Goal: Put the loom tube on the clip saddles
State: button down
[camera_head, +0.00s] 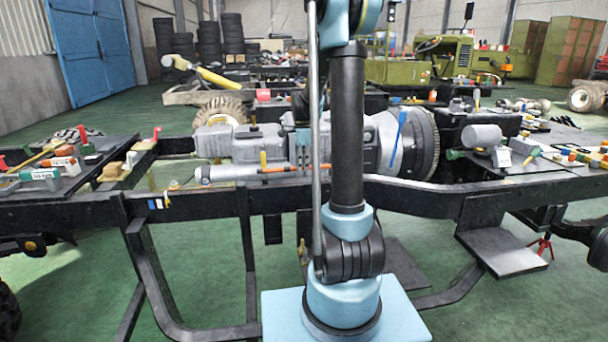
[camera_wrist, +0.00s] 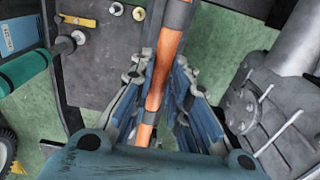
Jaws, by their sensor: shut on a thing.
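The loom tube (camera_wrist: 170,48) is orange with dark bands. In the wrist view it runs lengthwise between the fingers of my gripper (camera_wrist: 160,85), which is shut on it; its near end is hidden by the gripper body. In the head view, the orange and black tube (camera_head: 275,169) lies roughly level in front of the grey gearbox, and my gripper (camera_head: 303,160) is partly hidden behind my arm. I cannot make out the clip saddles for certain in either view.
The black chassis rail (camera_head: 420,197) crosses in front. The grey gearbox (camera_head: 250,145) sits just behind the tube and also shows at right in the wrist view (camera_wrist: 255,105). Cluttered plates stand at left (camera_head: 95,150) and right (camera_head: 500,165). A green-handled tool (camera_wrist: 25,68) lies at left.

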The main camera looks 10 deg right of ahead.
jog(key=shift+f, duration=1.8)
jog(key=shift+f, duration=0.1)
jog(key=c, duration=1.5)
grip_release()
jog(key=shift+c, duration=0.2)
